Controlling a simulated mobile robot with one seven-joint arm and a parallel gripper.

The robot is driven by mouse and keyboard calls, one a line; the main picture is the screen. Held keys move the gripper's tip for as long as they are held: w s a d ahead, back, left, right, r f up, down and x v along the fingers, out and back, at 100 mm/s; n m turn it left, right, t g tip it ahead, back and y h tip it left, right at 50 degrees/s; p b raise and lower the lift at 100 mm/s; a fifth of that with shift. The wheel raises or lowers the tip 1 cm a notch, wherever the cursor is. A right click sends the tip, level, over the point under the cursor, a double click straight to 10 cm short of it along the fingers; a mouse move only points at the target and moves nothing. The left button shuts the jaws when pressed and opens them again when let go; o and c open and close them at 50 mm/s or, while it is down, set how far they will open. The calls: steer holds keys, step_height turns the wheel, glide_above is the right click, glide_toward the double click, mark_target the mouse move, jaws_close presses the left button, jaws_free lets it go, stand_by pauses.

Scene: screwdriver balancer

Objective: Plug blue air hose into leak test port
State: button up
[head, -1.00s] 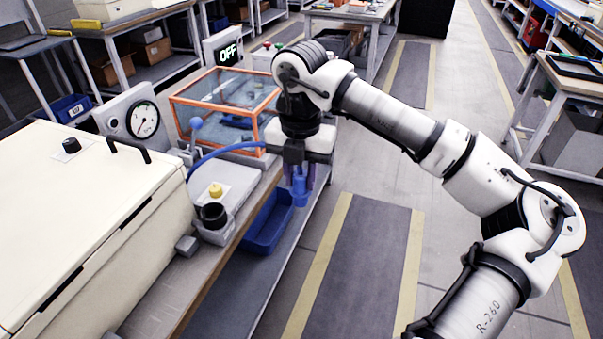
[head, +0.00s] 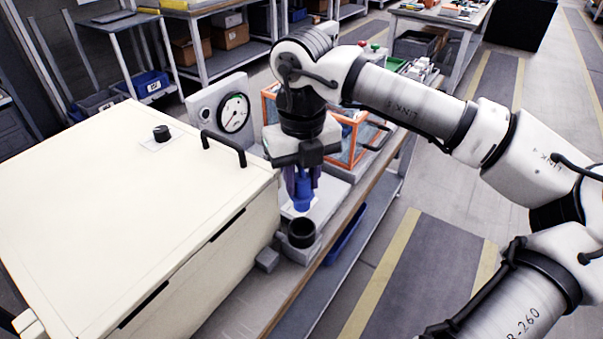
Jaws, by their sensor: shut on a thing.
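My gripper (head: 303,183) points down over the bench and is shut on a blue plug-like piece (head: 303,198). The piece hangs upright between the purplish fingers, apart from and just above a black round cup (head: 301,232) on a grey block. A dial gauge (head: 234,113) stands on a grey panel behind, left of my gripper. I cannot make out the blue hose line now; my wrist and the white cabinet cover that area. No port labelled for leak testing can be told for sure.
A large white cabinet (head: 120,215) with a black handle (head: 223,148) stands close on the left. An orange-framed clear box (head: 362,135) is behind my gripper. A blue bin (head: 345,232) is below the bench edge. The aisle at right is clear.

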mark_target(302, 198)
steer(key=shift+s+f+b, duration=0.1)
steer(key=shift+f+b, duration=1.1)
steer(key=shift+f, duration=1.2)
steer(key=shift+f+b, duration=2.05)
steer(key=shift+b, duration=0.35)
steer(key=o, duration=1.1)
step_height(302, 198, up, 14)
